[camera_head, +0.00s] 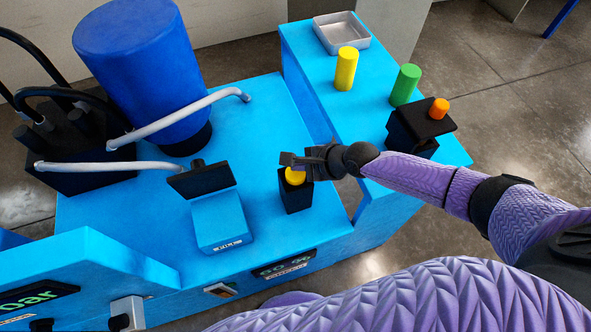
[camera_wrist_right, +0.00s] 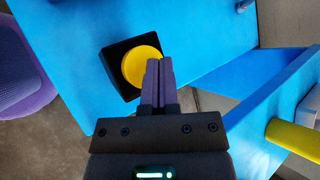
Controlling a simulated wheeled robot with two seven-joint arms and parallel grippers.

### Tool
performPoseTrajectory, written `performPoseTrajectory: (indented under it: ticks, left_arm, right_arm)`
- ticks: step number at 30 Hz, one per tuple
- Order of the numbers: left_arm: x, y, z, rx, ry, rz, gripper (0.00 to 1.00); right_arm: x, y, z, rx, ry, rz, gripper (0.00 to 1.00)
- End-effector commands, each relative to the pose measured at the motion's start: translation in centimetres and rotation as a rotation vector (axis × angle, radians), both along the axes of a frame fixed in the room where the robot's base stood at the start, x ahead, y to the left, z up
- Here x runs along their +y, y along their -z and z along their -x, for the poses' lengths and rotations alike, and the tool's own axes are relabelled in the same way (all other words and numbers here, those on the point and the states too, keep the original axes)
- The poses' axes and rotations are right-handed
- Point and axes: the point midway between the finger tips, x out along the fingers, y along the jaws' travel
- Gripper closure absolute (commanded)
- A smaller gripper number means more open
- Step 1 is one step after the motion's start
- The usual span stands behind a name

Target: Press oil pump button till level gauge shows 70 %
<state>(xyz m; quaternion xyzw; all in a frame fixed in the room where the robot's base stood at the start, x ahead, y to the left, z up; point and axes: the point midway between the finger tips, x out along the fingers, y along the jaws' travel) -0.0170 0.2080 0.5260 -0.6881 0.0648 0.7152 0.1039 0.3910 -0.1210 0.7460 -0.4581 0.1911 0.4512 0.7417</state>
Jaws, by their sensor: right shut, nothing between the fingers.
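The yellow round button (camera_head: 295,176) sits on top of a black box (camera_head: 296,198) on the blue bench. It also shows in the wrist view as a yellow disc (camera_wrist_right: 141,67) in a black square housing. My right gripper (camera_head: 290,159) is shut and empty, over the button. In the wrist view its fingertips (camera_wrist_right: 158,62) overlap the button's right edge; I cannot tell whether they touch it. A black display (camera_head: 284,263) on the bench front reads about 60 % in green; its label is too small to read. My left gripper is not in view.
A blue drum (camera_head: 135,65) and grey pipes (camera_head: 190,114) stand at the left. A blue block with a black top (camera_head: 216,200) stands left of the button. The side table (camera_head: 318,62) holds a metal tray (camera_head: 341,32), yellow (camera_head: 346,68) and green (camera_head: 405,84) cylinders and an orange-topped black fixture (camera_head: 439,108).

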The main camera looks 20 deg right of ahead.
Motion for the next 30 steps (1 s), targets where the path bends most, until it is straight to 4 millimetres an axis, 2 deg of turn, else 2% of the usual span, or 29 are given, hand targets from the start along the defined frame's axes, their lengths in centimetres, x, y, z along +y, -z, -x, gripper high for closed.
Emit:
performPoseTrajectory:
  ticks: [11,30]
  left_arm:
    - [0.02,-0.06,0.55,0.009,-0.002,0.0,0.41]
    - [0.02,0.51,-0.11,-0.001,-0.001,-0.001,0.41]
  right_arm:
    - [0.0,0.0,0.0,0.0,0.0,0.0,1.0]
    - [0.03,0.82,0.0,0.0,0.0,-0.001,1.0]
